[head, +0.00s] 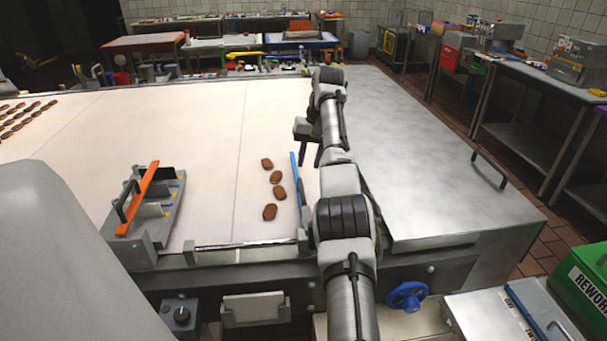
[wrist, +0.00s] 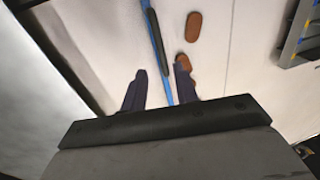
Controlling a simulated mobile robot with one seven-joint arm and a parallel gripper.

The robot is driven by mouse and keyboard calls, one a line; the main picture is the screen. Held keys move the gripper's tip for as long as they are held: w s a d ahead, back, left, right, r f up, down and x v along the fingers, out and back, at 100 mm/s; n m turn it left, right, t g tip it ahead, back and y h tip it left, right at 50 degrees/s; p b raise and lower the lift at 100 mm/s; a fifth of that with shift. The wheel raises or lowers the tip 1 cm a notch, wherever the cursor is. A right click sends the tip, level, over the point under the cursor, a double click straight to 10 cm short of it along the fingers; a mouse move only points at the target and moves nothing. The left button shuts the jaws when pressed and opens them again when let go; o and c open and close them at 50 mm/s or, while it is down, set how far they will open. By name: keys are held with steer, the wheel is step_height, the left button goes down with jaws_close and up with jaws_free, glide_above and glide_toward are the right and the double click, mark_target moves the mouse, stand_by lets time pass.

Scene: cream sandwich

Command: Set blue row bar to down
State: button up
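The blue row bar (head: 295,175) is a long thin bar at the right side of the pale belt, running away from me. Its near end meets a grey bracket beside my arm. In the wrist view the blue bar (wrist: 157,50) has a dark grip section and passes between my two fingers as seen from above. My gripper (head: 311,163) points down near the bar's far end, fingers apart and empty. In the wrist view my gripper (wrist: 159,75) also shows open. I cannot tell whether the fingers are level with the bar or above it, nor how far the bar is tilted.
Several brown biscuits (head: 270,212) lie in a row left of the bar. A grey unit with an orange bar (head: 145,195) and dark handle stands farther left on the belt (head: 210,130). A bare steel top (head: 420,140) lies to the right. A blue handwheel (head: 408,297) is below.

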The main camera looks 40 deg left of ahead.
steer(key=r, duration=0.2)
steer(key=shift+w+d+r, duration=0.2)
steer(key=shift+r, duration=0.1)
stand_by(0.3)
